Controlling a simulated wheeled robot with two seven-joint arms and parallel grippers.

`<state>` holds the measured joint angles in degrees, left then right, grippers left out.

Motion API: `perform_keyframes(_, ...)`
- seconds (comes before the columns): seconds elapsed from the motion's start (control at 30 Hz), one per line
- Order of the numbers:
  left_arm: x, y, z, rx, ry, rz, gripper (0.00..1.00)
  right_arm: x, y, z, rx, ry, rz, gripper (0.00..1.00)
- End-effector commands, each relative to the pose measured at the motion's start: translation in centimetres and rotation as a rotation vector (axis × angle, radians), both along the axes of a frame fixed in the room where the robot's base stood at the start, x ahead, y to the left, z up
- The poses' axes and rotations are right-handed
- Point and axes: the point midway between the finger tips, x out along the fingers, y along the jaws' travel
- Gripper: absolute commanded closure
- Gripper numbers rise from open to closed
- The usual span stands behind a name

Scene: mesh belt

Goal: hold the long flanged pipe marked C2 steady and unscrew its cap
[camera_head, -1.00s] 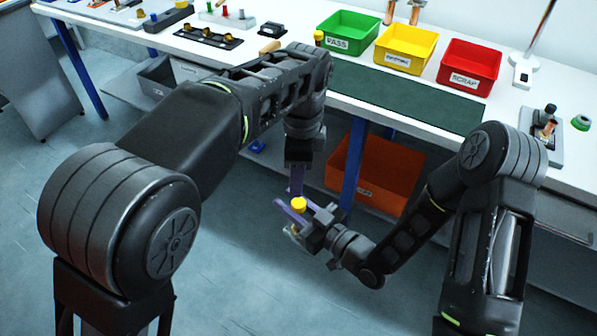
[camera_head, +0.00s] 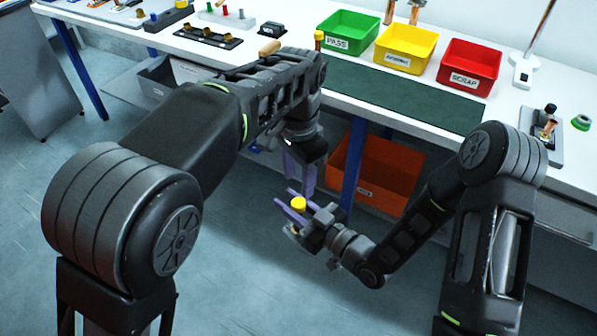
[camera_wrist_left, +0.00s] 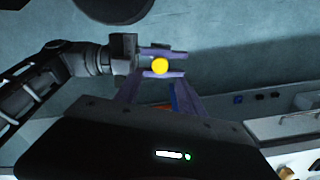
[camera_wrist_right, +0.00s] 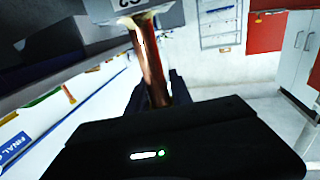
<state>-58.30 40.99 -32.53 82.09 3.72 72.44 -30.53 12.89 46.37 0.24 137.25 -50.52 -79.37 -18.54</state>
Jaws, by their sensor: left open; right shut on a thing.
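The long pipe is copper-coloured; its shaft (camera_wrist_right: 152,70) shows in the right wrist view, with a pale flange and an upside-down, partly cut-off label (camera_wrist_right: 132,3) that seems to read C2. Its yellow cap (camera_head: 298,204) faces up in the head view, with most of the pipe hidden. My right gripper (camera_head: 296,211) is shut on the pipe just below the cap. My left gripper (camera_head: 301,176) is open and empty, its fingers pointing down just above the cap. In the left wrist view the cap (camera_wrist_left: 160,66) lies beyond my left fingertips, apart from them.
The white bench behind carries a green PASS bin (camera_head: 347,36), a yellow bin (camera_head: 406,48), a red SCRAP bin (camera_head: 468,67) and a dark green mat (camera_head: 400,98). An orange crate (camera_head: 375,178) sits beneath it. Both grippers are over open floor in front of the bench.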

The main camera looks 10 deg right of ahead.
Motion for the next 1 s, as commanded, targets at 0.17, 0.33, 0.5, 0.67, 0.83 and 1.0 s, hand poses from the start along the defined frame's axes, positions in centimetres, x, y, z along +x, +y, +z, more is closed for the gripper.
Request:
perform_keyframes(0.17,-0.1,0.1,-2.5,0.003,0.003,0.001,0.54,0.0,0.0,0.1,0.001,-0.003,0.000,1.00)
perform_keyframes(0.33,-0.1,0.0,-5.0,0.003,0.002,0.000,0.54,0.0,0.0,0.1,0.001,-0.003,0.000,1.00)
perform_keyframes(0.5,0.0,0.0,-6.6,0.000,0.000,0.001,0.54,0.0,0.0,0.1,0.001,-0.003,0.000,1.00)
perform_keyframes(0.67,0.0,0.0,-6.9,0.000,-0.001,0.000,0.54,0.0,0.0,0.1,0.001,-0.003,0.000,1.00)
perform_keyframes(0.83,0.0,0.0,-6.9,0.000,-0.001,0.000,0.54,0.0,0.0,0.1,0.001,-0.003,0.000,1.00)
perform_keyframes(1.0,0.0,0.0,-6.9,0.000,-0.001,0.000,0.68,0.0,0.0,0.1,0.001,-0.003,0.000,1.00)
